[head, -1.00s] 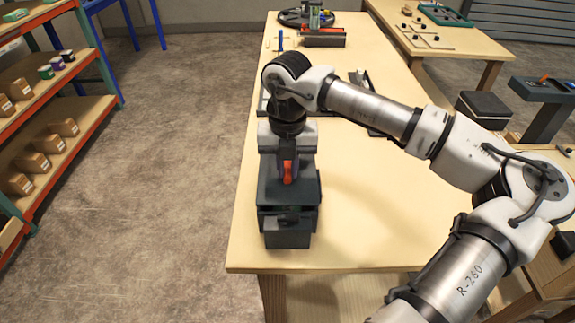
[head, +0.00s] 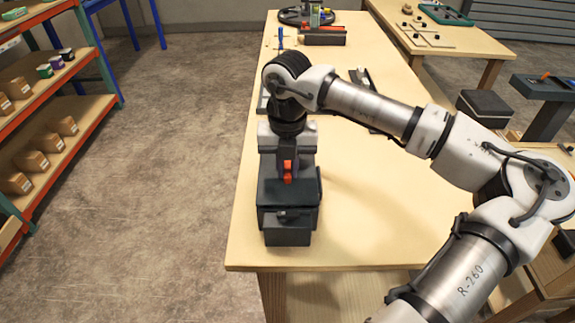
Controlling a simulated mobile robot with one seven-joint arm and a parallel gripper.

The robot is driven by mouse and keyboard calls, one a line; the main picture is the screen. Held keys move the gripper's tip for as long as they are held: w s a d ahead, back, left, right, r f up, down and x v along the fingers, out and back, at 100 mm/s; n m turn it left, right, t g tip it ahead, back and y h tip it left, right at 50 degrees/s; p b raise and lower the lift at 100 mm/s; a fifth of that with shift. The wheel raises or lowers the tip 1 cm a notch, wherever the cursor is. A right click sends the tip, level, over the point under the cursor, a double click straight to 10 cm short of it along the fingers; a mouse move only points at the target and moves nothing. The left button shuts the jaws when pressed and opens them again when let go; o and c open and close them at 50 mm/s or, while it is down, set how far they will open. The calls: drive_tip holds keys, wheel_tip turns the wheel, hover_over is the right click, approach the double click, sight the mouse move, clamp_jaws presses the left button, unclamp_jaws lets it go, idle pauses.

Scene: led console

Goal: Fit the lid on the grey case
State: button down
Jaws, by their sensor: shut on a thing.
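The grey case (head: 287,236) stands near the front left edge of the long wooden table. The dark lid (head: 287,194) is level on top of the case, and I see no clear gap between them. My gripper (head: 287,172) points down over the lid, shut on its red-orange handle. The fingers and arm hide the back of the lid, and its far edge cannot be seen. Whether the lid is fully seated on all sides cannot be told.
The wooden table (head: 370,210) is clear right of the case. Dark metal parts (head: 360,82) lie behind the arm. A round dark tray (head: 305,17) is at the far end. A shelf (head: 45,130) with boxes stands left, across open floor.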

drive_tip(key=shift+f+b, duration=0.7)
drive_tip(key=shift+b, duration=0.05)
idle(0.5)
drive_tip(key=c, duration=1.3)
unclamp_jaws()
drive_tip(key=shift+c, duration=0.2)
wheel_tip(320, 180, up, 14)
drive_tip(key=b, duration=0.2)
drive_tip(key=shift+f, duration=0.1)
